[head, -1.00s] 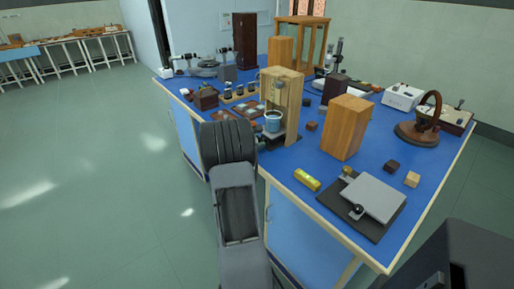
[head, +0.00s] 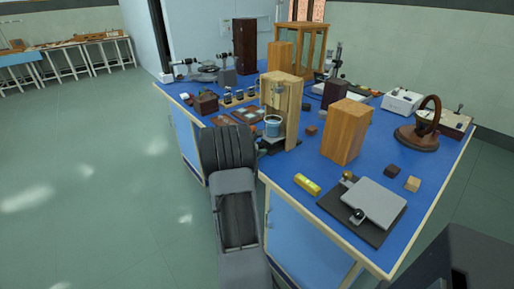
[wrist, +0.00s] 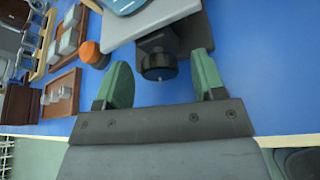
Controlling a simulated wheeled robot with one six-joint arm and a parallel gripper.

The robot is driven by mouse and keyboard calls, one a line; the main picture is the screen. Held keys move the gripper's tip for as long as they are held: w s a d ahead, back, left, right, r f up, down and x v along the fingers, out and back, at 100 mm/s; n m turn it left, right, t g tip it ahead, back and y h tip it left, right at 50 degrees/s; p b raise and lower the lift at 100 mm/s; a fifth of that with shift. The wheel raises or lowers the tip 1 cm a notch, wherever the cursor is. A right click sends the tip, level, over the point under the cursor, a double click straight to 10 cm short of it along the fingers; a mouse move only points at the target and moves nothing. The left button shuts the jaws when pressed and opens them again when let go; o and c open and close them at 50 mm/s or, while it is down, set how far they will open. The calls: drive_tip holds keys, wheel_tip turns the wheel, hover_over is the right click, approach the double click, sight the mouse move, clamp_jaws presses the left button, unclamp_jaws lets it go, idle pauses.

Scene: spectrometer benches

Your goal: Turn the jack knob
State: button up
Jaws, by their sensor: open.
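In the wrist view, the black jack knob (wrist: 158,65) sticks out from under a grey jack plate (wrist: 150,22). My gripper (wrist: 161,78) is open, with a green finger on either side of the knob. A gap shows between the knob and each finger. A blue cup (head: 272,126) stands on this jack, in front of an upright wooden stand (head: 283,95) in the head view. There my own arm hides most of the gripper and the knob.
A second jack with a grey plate (head: 370,203) and its own black knob lies nearer on the blue bench, beside a yellow level (head: 307,184). A wooden block (head: 346,132) stands behind it. An orange round thing (wrist: 91,52) is left of my gripper in the wrist view.

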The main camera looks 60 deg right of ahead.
drive_tip(key=v, duration=1.3)
drive_tip(key=shift+a+r+p, duration=0.2)
drive_tip(key=shift+a+p, duration=0.1)
drive_tip(key=shift+p, duration=0.05)
drive_tip(key=shift+w, duration=0.1)
